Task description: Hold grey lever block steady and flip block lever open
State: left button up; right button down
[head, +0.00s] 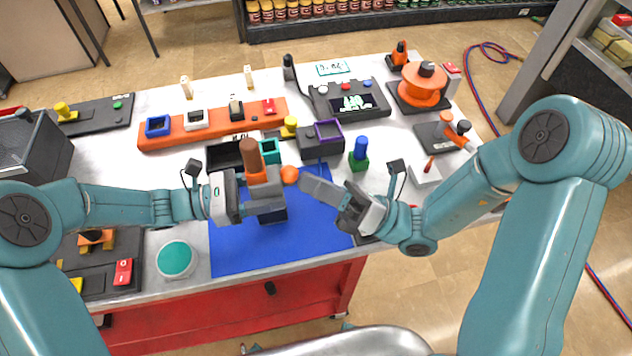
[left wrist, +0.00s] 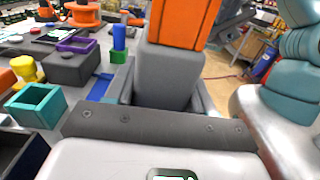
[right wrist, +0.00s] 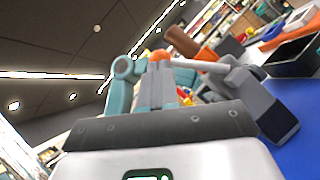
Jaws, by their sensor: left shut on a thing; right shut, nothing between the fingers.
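The grey lever block (head: 266,190) stands upright over the blue mat (head: 235,245), with an orange collar and a brown cylinder on top. Its dark lower part (head: 272,214) is just above or on the mat; I cannot tell which. My left gripper (head: 262,204) is shut on the block from the left; the grey body fills the left wrist view (left wrist: 165,75). The block's lever shows in the right wrist view as a pale rod (right wrist: 200,65) with an orange knob (head: 290,174). My right gripper (head: 306,177) is shut and empty, its tips at or very near the knob.
Behind the block stand a teal square ring (head: 270,150), a black open box (head: 225,155) and a purple-framed block (head: 328,132). A blue-and-green peg (head: 359,158) stands to the right. A round teal-topped dish (head: 175,259) is front left. The mat's front is clear.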

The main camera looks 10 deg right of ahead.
jog(key=shift+w+r, duration=0.3)
jog(key=shift+r, duration=0.05)
dwell(0.5)
pick_arm(q)
jog(key=shift+f, duration=0.1)
pick_arm(e)
jog(key=w+r+m+t+h, duration=0.1)
jog(key=w+r+m+h, duration=0.1)
jog(key=w+m, duration=0.3)
jog(key=shift+w+r+m+t+h, duration=0.35)
jog(key=shift+w+h, duration=0.35)
jog(key=shift+w, duration=0.25)
jog(key=shift+d, duration=0.1)
jog(key=s+d, duration=0.8)
jog(key=d, duration=0.3)
jog(key=shift+s+d+r, duration=0.15)
jog(key=shift+r, duration=0.3)
